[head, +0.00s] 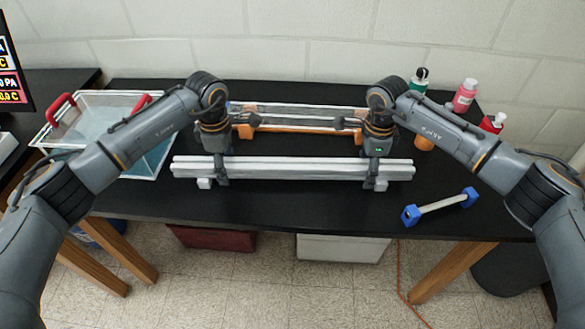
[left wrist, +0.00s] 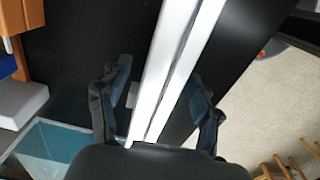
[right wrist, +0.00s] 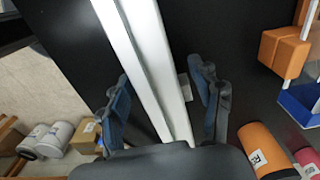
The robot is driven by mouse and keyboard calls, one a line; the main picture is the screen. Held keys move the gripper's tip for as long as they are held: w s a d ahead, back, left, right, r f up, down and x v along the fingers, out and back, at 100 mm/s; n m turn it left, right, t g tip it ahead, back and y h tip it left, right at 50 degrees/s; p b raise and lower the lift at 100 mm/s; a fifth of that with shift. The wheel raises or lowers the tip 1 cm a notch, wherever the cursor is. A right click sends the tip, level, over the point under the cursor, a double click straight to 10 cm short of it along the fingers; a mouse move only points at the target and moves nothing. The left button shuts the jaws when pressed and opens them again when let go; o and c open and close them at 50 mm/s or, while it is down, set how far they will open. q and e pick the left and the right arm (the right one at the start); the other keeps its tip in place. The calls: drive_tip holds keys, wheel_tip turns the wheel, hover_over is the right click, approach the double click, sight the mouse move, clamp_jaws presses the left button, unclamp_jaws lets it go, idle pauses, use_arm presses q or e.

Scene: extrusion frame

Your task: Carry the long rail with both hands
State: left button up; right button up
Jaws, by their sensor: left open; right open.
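The long rail (head: 290,167) is a pale grey grooved bar lying left to right along the front of the black table, raised on small white supports. My left gripper (head: 221,180) is at its left part, pointing down, with open fingers on either side of the rail. The left wrist view shows the rail (left wrist: 178,65) between the two fingers (left wrist: 160,105). My right gripper (head: 373,178) is at its right part in the same way. The right wrist view shows the rail (right wrist: 150,75) between open fingers (right wrist: 165,100). Whether any finger touches the rail, I cannot tell.
Behind the rail stands a fixture with orange blocks (head: 245,131). A clear tray with red handles (head: 62,103) is at the left. A blue-ended bar (head: 440,206) lies at the front right. Bottles (head: 464,95) stand at the back right. The table's front edge is close to the rail.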

use_arm(q)
drive_tip(key=shift+f, duration=0.3)
use_arm(e)
drive_tip(key=shift+f, duration=0.25)
use_arm(q)
clamp_jaws()
use_arm(e)
clamp_jaws()
use_arm(q)
drive_tip(key=shift+r, duration=0.1)
